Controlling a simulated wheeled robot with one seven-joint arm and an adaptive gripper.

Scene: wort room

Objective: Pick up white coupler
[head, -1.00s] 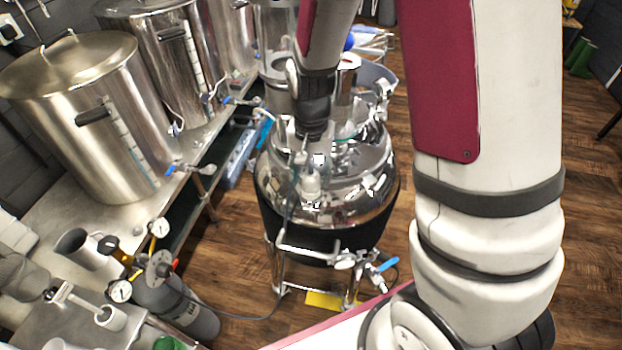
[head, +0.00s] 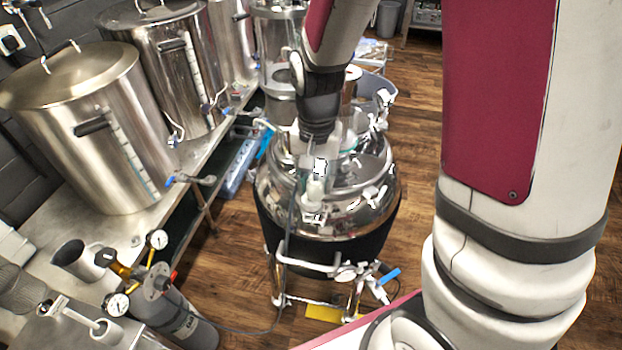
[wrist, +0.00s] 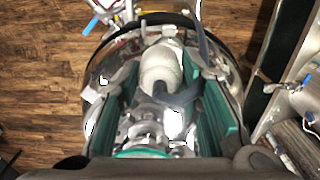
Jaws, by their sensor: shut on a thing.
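The white coupler (head: 315,190) is a small pale fitting above the lid of the shiny steel vessel (head: 350,215). In the wrist view the coupler (wrist: 161,66) lies between my two teal-lined fingers, with a dark hose beside it. My gripper (head: 317,172) points down over the vessel's lid and is shut on the coupler; it also shows in the wrist view (wrist: 165,88). The exact contact of the pads is hard to see. I cannot tell whether the coupler still touches the lid fittings.
Large steel pots (head: 95,120) stand on a metal bench at the left. A grey gas cylinder (head: 185,318) with gauges stands at lower left. Clamps and pipes surround the vessel's lid. Wooden floor is open to the right of the vessel.

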